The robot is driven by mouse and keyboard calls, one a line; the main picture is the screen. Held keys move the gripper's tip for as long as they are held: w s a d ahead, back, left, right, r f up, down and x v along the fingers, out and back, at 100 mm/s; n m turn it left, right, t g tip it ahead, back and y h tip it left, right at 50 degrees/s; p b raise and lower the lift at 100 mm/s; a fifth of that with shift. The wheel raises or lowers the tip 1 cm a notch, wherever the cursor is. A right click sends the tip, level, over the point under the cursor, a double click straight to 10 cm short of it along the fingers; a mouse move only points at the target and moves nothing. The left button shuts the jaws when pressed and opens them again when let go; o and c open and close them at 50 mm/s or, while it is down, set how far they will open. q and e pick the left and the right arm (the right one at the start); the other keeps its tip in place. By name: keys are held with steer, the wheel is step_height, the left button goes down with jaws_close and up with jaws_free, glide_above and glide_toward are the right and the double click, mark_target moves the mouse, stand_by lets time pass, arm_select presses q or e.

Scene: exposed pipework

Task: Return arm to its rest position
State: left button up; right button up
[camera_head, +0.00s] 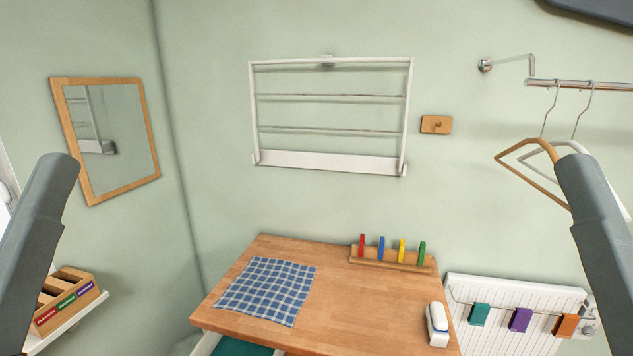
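A grey part of my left arm (35,235) stands at the left edge of the head view, slanting up with a rounded top end. A grey part of my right arm (598,235) stands at the right edge in the same manner, in front of part of the clothes hangers. No fingers show on either arm, so both grippers are out of view. No held object is visible.
A wooden table (350,310) bears a blue checked cloth (268,290), a rack with coloured pegs (392,258) and a white device (437,325). A white wall rack (330,160), mirror (110,138), hanger rail (580,85) and radiator (515,294) surround it.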

step_height(320, 180, up, 32)
steer(key=p, duration=2.9)
step_height(320, 180, down, 61)
steer(key=b, duration=6.1)
steer(key=shift+f, duration=0.2)
step_height(320, 180, up, 9)
steer(key=p, duration=0.9)
